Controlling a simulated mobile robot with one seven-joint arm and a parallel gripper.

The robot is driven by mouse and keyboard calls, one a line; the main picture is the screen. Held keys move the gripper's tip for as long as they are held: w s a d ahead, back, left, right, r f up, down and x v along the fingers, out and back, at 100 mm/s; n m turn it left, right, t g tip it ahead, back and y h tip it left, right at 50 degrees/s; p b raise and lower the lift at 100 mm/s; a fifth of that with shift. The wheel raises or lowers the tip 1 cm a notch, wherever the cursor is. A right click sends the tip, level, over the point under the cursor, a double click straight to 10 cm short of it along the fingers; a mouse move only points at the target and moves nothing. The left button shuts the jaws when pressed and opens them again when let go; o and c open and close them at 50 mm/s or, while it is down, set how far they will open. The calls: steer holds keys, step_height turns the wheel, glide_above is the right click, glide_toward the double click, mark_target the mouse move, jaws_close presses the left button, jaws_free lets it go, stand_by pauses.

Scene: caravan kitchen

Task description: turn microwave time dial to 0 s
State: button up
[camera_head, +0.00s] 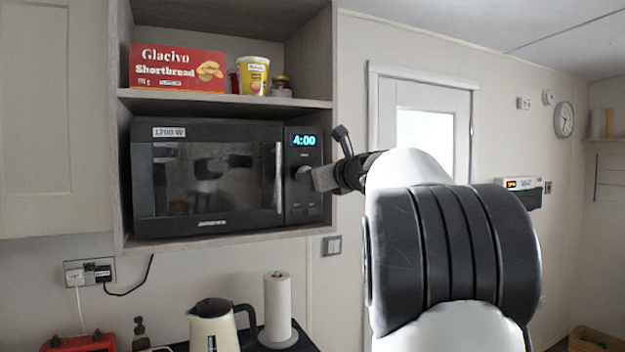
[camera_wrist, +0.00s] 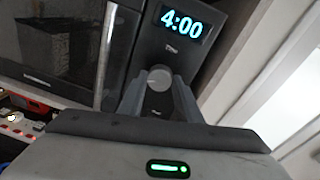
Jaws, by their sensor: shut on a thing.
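The black microwave (camera_head: 208,178) sits in the wooden shelf niche with its door closed. Its display (camera_head: 304,140) reads 4:00 in blue digits, and the display shows in the wrist view (camera_wrist: 182,23) too. The round grey time dial (camera_wrist: 160,78) is below the display, between the two fingers of my gripper (camera_wrist: 159,88). My gripper is shut on the dial.
The vertical door handle (camera_head: 278,177) is just left of the panel. A shortbread box (camera_head: 177,67) and a yellow tub (camera_head: 253,76) stand on the shelf above. A kettle (camera_head: 214,326) and a paper roll (camera_head: 278,308) stand below. The wooden niche side (camera_head: 326,170) is close to my gripper.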

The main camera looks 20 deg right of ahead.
steer(key=m+b, duration=0.6)
steer(key=m, duration=0.1)
steer(key=m+t+b, duration=0.1)
steer(key=m+b, duration=0.6)
steer(key=m, duration=0.1)
steer(key=m+b, duration=0.7)
steer(key=m, duration=0.1)
steer(key=shift+f+t, duration=0.25)
steer(key=shift+t, duration=0.15)
stand_by(2.0)
stand_by(0.5)
steer(key=o, duration=1)
steer(key=shift+o, duration=0.2)
